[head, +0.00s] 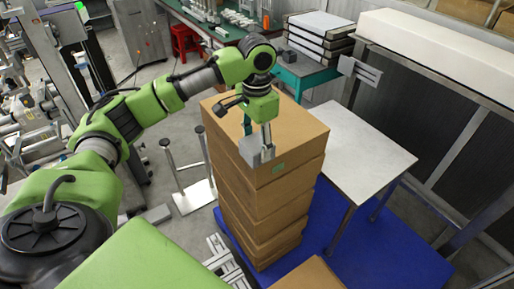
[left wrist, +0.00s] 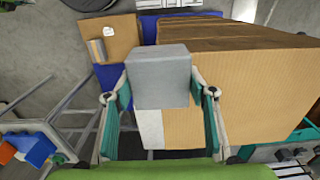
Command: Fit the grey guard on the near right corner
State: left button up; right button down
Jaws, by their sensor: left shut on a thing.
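My left gripper (head: 257,132) is shut on the grey guard (head: 257,151), a block-like angled piece. The guard is at the near corner of the top box (head: 277,120) of a tall cardboard stack; whether it touches the box, I cannot tell. In the left wrist view the guard (left wrist: 159,76) sits between the two teal fingers and hides part of the cardboard (left wrist: 255,103) behind it. My right gripper is not in view.
The stack stands on a blue base (head: 385,255). A white-topped table (head: 355,150) is close on its right. Another cardboard box (head: 308,275) is at the bottom edge. A metal stand (head: 195,190) is left of the stack. A green bench (head: 300,73) is behind.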

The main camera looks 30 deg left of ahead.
pick_arm(q)
jog(key=shift+w+a+f, duration=0.25)
jog(key=shift+w+f, duration=0.15)
jog(key=shift+f, duration=0.05)
notch_tip(320, 180, down, 3)
jog(key=p, duration=0.2)
jog(key=shift+w+a+p, duration=0.1)
jog(key=shift+w+p, duration=0.05)
jog(key=shift+p, duration=0.15)
jog(key=shift+f, duration=0.3)
jog(key=shift+f, duration=0.6)
jog(key=o, duration=1.1)
jog(key=shift+r, duration=0.15)
